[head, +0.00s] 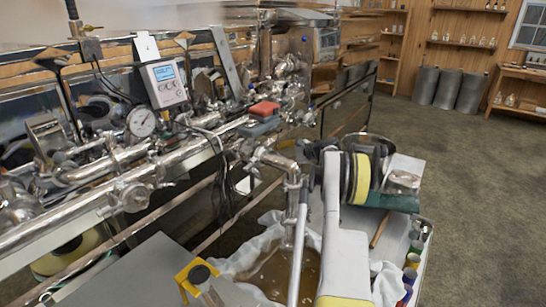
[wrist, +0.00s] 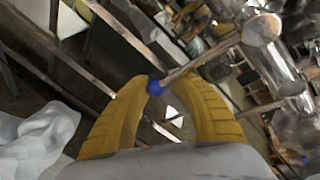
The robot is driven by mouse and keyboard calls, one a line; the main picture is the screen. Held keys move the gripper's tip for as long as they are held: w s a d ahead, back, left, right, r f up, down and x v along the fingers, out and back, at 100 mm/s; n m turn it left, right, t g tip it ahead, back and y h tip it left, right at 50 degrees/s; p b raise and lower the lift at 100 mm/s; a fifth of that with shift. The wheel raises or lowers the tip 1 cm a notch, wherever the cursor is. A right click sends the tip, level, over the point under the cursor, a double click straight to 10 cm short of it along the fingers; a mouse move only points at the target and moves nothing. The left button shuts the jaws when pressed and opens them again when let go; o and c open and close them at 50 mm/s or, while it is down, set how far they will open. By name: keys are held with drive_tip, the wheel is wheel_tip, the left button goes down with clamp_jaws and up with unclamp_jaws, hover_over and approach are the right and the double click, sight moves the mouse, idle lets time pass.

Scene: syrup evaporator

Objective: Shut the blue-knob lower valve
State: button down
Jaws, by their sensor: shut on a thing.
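The blue knob (wrist: 155,88) sits between the fingertips of my gripper (wrist: 160,83) in the wrist view. The two yellow fingers are closed around it, with the knob nearer the left fingertip. A metal handle rod (wrist: 203,60) runs from the knob up and right to a steel pipe fitting (wrist: 262,29). In the head view my arm and wrist hide the gripper and the blue knob. A pipe with valve fittings (head: 272,158) reaches toward my wrist there. I cannot tell how far the valve is turned.
The steel evaporator pipes (head: 110,170) run along the left, with a round gauge (head: 141,122) and a white digital meter (head: 165,82). A cloth-lined basin of brown liquid (head: 262,275) lies below the pipe. A cart with small jars (head: 411,274) stands at the right. Open floor lies beyond.

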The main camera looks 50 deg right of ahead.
drive_tip(key=shift+w+d+r+n+h, duration=0.15)
drive_tip(key=shift+d+r+n+h, duration=0.25)
drive_tip(key=shift+d+r+n, duration=0.3)
drive_tip(key=shift+d+f, duration=0.1)
drive_tip(key=shift+f, duration=0.05)
drive_tip(key=c, duration=0.7)
unclamp_jaws()
drive_tip(key=shift+c, duration=0.2)
drive_tip(key=shift+f, duration=0.1)
drive_tip(key=a+v, duration=0.1)
drive_tip(key=v, duration=1.1)
drive_tip(key=shift+d, duration=0.4)
drive_tip(key=shift+f, duration=0.15)
